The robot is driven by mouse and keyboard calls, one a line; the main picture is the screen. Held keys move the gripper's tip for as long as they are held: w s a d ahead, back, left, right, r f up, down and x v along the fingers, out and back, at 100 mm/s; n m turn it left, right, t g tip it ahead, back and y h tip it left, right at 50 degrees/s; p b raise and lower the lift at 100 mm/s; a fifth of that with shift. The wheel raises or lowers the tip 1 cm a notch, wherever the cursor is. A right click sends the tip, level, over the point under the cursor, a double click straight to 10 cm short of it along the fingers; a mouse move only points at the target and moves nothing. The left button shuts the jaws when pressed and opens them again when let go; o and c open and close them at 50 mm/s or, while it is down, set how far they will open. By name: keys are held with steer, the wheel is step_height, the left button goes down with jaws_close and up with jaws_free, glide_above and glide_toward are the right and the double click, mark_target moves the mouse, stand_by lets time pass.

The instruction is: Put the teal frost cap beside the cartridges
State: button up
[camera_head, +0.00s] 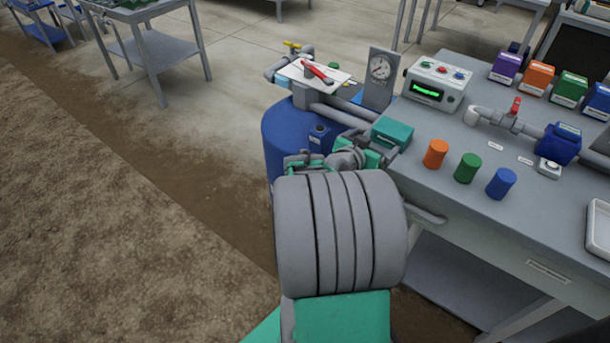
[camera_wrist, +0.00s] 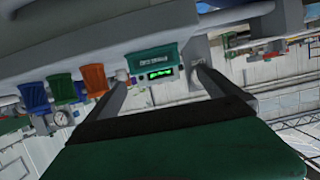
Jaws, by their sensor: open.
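The teal frost cap (camera_head: 393,132) is a small boxy piece at the left end of the grey bench. In the wrist view the labelled teal cap (camera_wrist: 150,60) lies ahead, between the lines of the two fingers. My gripper (camera_wrist: 160,71) is open, with nothing seen held in it. In the head view my wrist hides most of the gripper beside the cap; contact cannot be told. The likely cartridges are an orange cylinder (camera_head: 436,153), a green cylinder (camera_head: 467,168) and a blue cylinder (camera_head: 500,183), standing in a row right of the cap.
A control box (camera_head: 436,85) with a green display and a gauge (camera_head: 380,70) stand behind the cap. Pipework with a red-handled valve (camera_head: 514,107) crosses the bench behind the cylinders. A blue drum (camera_head: 290,140) stands left of the bench. A white tray (camera_head: 599,228) lies at right.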

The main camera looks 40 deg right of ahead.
steer(key=w+a+f+n+t+y, duration=0.1)
steer(key=w+a+n+y, duration=0.4)
steer(key=a, duration=0.6)
steer(key=w+a+f+n+t+y, duration=0.25)
steer(key=w+a, duration=0.35)
steer(key=a, duration=0.4)
steer(key=s+a+n+g+y, duration=0.2)
steer(key=s+a+n+y, duration=0.1)
steer(key=a, duration=0.8)
steer(key=s+a+r+n+g+y, duration=0.1)
steer(key=a+n, duration=0.5)
steer(key=a, duration=0.6)
steer(key=s+g+y, duration=0.1)
steer(key=s+y, duration=0.1)
steer(key=s, duration=0.1)
steer(key=shift+a, duration=0.2)
steer(key=shift+r+y, duration=0.1)
steer(key=shift+y, duration=0.15)
